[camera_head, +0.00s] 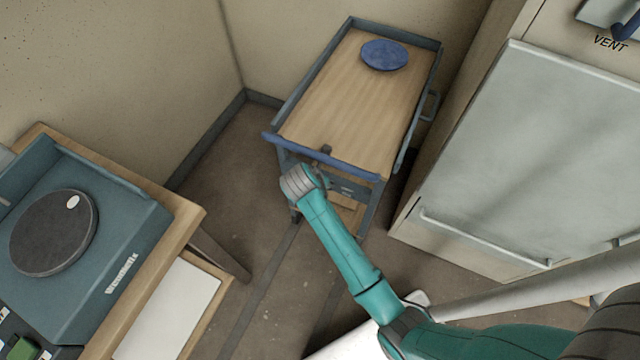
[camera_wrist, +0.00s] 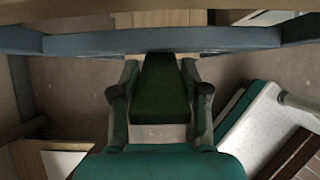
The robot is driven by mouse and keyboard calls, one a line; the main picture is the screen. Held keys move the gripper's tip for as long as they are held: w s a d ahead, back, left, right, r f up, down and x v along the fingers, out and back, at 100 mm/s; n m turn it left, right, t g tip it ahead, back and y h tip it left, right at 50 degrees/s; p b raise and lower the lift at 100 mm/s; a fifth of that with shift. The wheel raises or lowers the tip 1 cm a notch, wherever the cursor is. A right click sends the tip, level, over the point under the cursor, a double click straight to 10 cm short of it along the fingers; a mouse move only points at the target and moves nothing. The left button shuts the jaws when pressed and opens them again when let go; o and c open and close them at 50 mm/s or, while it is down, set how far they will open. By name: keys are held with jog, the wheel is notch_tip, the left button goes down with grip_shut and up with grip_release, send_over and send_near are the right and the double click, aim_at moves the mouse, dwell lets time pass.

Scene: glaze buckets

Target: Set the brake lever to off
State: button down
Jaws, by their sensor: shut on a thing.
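The cart (camera_head: 355,85) has a wooden top, blue-grey edges and a blue front bar (camera_head: 335,156). My gripper (camera_wrist: 160,72) is at the cart's front, just below that bar. In the wrist view its two fingers stand on either side of a dark green piece, which I take for the brake lever (camera_wrist: 160,98), and are shut on it. The cart's grey frame (camera_wrist: 80,44) crosses above. In the head view my wrist hides the fingers and most of the lever, so its on or off position cannot be read.
A blue disc (camera_head: 385,55) lies on the cart top. A bench with a teal wheel machine (camera_head: 105,245) stands at left. A large grey-white cabinet (camera_head: 530,150) stands close at right. Bare floor (camera_head: 245,215) lies between bench and cart.

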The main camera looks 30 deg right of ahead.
jog(key=shift+w+d+y, duration=0.15)
jog(key=shift+y, duration=0.15)
dwell(0.4)
jog(key=c, duration=0.6)
grip_release()
jog(key=shift+o, duration=0.2)
jog(key=v, duration=0.3)
jog(key=shift+s+a, duration=0.2)
jog(key=shift+a, duration=0.15)
jog(key=s+a, duration=0.6)
jog(key=a, duration=0.3)
jog(key=shift+s, duration=0.3)
